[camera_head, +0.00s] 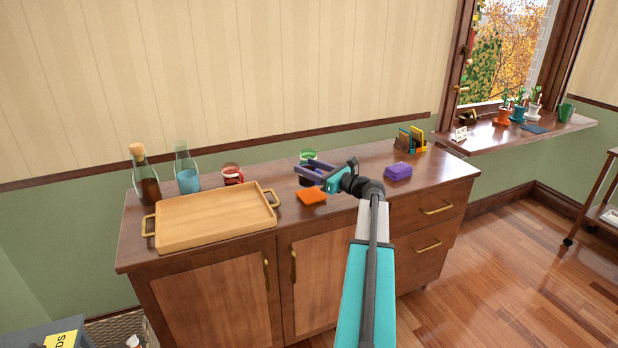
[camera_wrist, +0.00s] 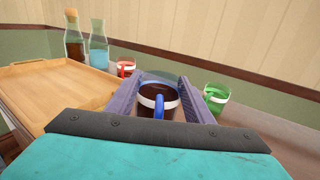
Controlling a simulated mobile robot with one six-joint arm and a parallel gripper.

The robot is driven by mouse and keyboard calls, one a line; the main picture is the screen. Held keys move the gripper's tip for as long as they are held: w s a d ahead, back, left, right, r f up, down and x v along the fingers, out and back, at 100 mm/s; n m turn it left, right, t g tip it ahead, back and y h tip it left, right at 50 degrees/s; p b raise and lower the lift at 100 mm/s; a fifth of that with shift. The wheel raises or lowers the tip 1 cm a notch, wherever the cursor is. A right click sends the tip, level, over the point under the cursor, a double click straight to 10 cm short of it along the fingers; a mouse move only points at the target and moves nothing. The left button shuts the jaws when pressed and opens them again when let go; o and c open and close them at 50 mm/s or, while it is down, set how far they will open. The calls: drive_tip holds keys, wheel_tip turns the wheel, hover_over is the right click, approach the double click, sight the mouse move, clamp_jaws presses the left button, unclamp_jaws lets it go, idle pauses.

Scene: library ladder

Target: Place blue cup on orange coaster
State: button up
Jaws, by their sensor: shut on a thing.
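The blue cup (camera_wrist: 160,99) shows in the wrist view, with a blue handle, a white band and dark contents. My gripper (camera_wrist: 161,82) has one finger on each side of it and is shut on it. In the head view my gripper (camera_head: 303,166) is over the counter, just behind the orange coaster; it hides most of the blue cup (camera_head: 306,181). The orange coaster (camera_head: 311,197) is a flat square near the counter's front edge, with nothing on it. It does not show in the wrist view. I cannot tell whether the cup touches the counter.
A wooden tray (camera_head: 215,215) lies on the left of the counter, with two bottles behind it. A red cup (camera_head: 232,175) and a green cup (camera_head: 308,155) stand near the back. A purple stack (camera_head: 398,171) and a file holder (camera_head: 411,139) are to the right.

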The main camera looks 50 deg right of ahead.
drive_tip(key=shift+f, duration=1.7)
drive_tip(key=shift+f, duration=0.2)
drive_tip(key=o, duration=1.1)
drive_tip(key=shift+o, duration=0.2)
drive_tip(key=shift+r, duration=0.15)
drive_tip(key=shift+s, duration=0.2)
drive_tip(key=s, duration=0.7)
drive_tip(key=s+d, duration=0.1)
drive_tip(key=s, duration=0.3)
drive_tip(key=shift+s+b, duration=0.3)
drive_tip(key=shift+d, duration=0.1)
